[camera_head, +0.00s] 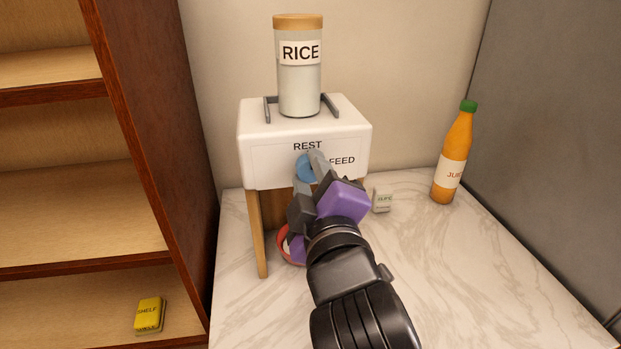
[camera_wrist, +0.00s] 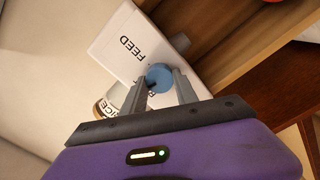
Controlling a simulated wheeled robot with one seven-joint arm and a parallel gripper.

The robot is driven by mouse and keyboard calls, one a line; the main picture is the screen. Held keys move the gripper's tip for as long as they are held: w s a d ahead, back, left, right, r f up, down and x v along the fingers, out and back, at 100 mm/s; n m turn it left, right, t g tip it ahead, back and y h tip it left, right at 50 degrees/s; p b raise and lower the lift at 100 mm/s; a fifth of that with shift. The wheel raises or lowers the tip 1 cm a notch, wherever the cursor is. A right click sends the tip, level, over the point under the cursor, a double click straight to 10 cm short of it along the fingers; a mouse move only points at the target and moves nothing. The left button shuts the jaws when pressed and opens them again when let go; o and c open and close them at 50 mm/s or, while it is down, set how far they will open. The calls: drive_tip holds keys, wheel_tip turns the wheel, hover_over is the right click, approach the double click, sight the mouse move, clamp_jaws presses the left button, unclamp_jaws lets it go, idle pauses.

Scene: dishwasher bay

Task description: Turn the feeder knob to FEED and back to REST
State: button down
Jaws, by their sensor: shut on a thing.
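The white feeder box (camera_head: 260,120) stands on wooden legs on the marble counter, with REST printed at the top of its front panel and FEED to the right. The blue feeder knob (camera_head: 303,170) sits on that panel below REST, partly hidden by my gripper (camera_head: 311,165). In the wrist view the round knob (camera_wrist: 159,75) lies between my two grey fingers, which are shut on it. A small dark mark shows on the knob near one finger; I cannot tell clearly which label it points to. FEED is readable in the wrist view, REST is mostly covered.
A RICE jar (camera_head: 298,85) stands on the feeder top between grey brackets. A red rounded thing (camera_head: 282,241) is partly hidden under the feeder. A small white labelled box (camera_head: 382,201) and an orange juice bottle (camera_head: 452,160) stand to the right. A wooden shelf (camera_head: 150,215) holds a yellow box (camera_head: 149,314).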

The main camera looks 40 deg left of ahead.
drive_tip(key=shift+f+n+b, duration=0.1)
drive_tip(key=shift+n+b, duration=0.3)
drive_tip(key=shift+n, duration=1.3)
drive_tip(key=c, duration=0.9)
unclamp_jaws()
drive_tip(key=shift+c, duration=0.2)
drive_tip(key=shift+s, duration=0.1)
drive_tip(key=b+v, duration=0.1)
drive_tip(key=v, duration=0.6)
drive_tip(key=shift+s+d+b, duration=0.2)
drive_tip(key=shift+d+b, duration=0.1)
